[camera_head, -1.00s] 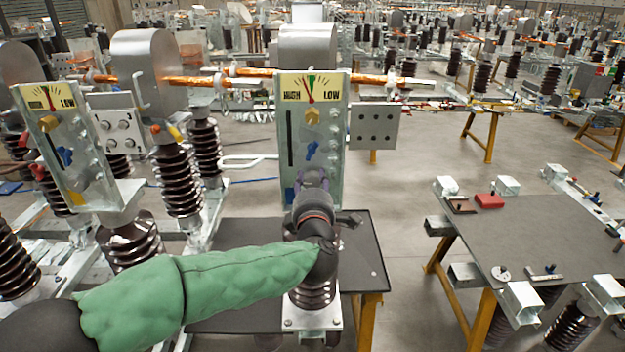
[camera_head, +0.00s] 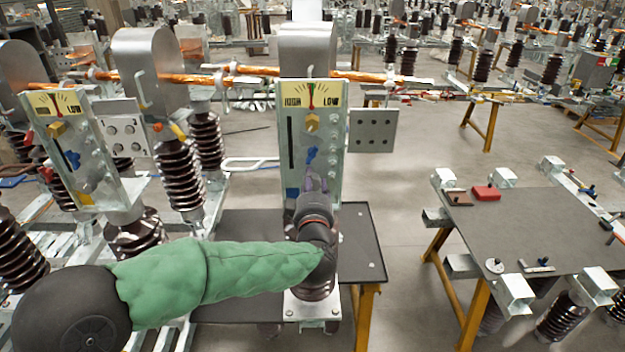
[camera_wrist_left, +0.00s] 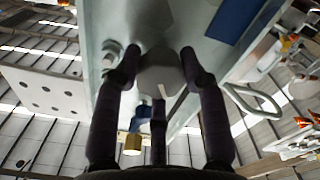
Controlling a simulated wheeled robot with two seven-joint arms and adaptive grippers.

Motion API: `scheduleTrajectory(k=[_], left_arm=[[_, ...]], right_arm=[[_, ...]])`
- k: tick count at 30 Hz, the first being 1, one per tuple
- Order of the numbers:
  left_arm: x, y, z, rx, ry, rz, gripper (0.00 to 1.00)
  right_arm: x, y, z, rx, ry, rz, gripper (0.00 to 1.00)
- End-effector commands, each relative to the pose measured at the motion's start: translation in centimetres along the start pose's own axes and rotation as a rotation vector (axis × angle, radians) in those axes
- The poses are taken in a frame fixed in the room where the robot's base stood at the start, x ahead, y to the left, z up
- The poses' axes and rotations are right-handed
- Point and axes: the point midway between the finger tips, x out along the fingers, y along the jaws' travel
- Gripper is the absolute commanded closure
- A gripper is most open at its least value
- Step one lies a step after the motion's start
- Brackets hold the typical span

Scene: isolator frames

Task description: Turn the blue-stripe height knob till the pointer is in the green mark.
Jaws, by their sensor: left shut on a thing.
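The upright panel (camera_head: 328,165) carries a yellow dial (camera_head: 296,96) marked HIGH and LOW. The dial's thin red pointer (camera_head: 311,95) stands about upright at the green mark; exact alignment is too small to tell. A blue stripe (camera_head: 291,193) is low on the panel and also shows in the left wrist view (camera_wrist_left: 233,20). Beside it, the grey round height knob (camera_wrist_left: 160,75) sits between the fingers of my left gripper (camera_wrist_left: 158,80), which is shut on it. In the head view my left gripper (camera_head: 315,183) hides the knob. My right gripper is not in view.
A blue knob (camera_head: 309,155) and a brass knob (camera_head: 312,122) sit higher on the panel. A similar panel (camera_head: 85,150) stands at left. A grey plate (camera_head: 372,130) juts out at the right. A grey-topped table (camera_head: 540,225) stands farther right, with open floor between.

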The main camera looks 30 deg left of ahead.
Motion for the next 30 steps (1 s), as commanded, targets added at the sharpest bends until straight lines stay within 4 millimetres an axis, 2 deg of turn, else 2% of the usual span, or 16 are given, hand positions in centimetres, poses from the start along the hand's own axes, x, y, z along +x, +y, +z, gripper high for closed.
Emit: scheduleTrajectory(k=[10,26,27,29,30], left_arm=[[-0.02,-0.11,0.10,0.142,-0.002,-0.003,0.91],[-0.02,-0.09,0.10,0.166,-0.002,-0.002,0.91],[-0.02,-0.09,0.10,0.166,-0.002,-0.002,0.55],[-0.01,-0.08,0.10,0.165,-0.001,-0.002,0.38],[-0.01,-0.07,0.09,0.165,-0.001,-0.001,0.34]], right_arm=[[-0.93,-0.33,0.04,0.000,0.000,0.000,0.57],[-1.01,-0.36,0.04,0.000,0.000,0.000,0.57],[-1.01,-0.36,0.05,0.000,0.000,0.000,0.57],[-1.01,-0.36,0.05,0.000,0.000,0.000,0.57],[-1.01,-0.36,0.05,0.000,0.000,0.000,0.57]])
